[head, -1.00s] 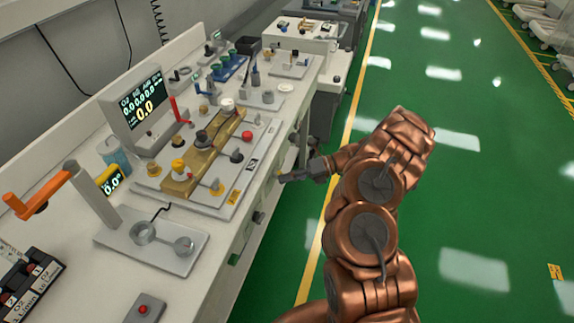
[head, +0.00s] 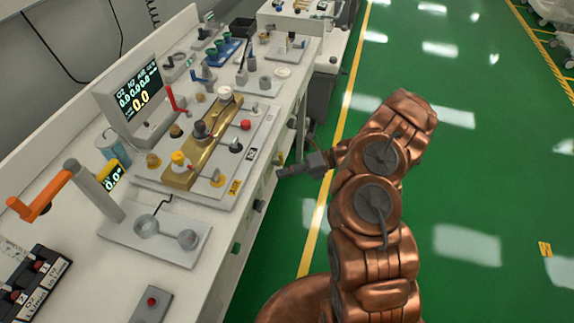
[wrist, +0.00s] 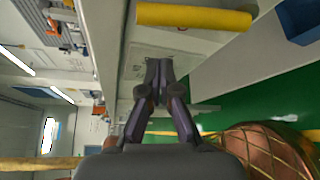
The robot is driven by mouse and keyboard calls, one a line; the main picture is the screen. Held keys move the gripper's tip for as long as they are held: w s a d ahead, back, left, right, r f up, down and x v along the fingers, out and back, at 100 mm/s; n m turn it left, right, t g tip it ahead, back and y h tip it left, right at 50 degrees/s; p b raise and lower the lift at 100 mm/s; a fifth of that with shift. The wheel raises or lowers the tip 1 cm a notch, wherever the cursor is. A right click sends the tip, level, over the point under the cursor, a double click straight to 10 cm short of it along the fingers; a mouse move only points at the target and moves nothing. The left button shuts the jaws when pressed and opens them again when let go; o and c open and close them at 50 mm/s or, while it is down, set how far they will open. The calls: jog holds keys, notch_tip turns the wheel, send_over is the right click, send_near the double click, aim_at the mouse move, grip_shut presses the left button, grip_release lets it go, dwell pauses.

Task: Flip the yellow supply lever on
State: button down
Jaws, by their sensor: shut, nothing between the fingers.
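A control panel (head: 230,163) lies on the white counter, carrying a brass block (head: 186,176) and several small levers and knobs. A yellow knob (head: 178,158) tops the near end of the block. A small lever with a yellow base (head: 217,180) stands at the panel's near right, by a yellow label (head: 235,187). I cannot tell for sure which is the supply lever. My gripper (head: 281,173) is beside the counter's front edge, to the right of the panel and apart from it. In the wrist view my gripper (wrist: 158,62) is shut and empty, with a yellow cylinder (wrist: 193,16) beyond it.
A display (head: 132,97) stands behind the panel. An orange-handled post (head: 95,192) and a grey plate with rings (head: 160,240) are at the near left. Green floor (head: 470,190) to the right is clear.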

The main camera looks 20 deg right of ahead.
jog(key=b+v, duration=0.2)
jog(key=v, duration=0.7)
jog(key=shift+d+f, duration=0.25)
jog(key=shift+d, duration=0.2)
jog(key=shift+s, duration=0.15)
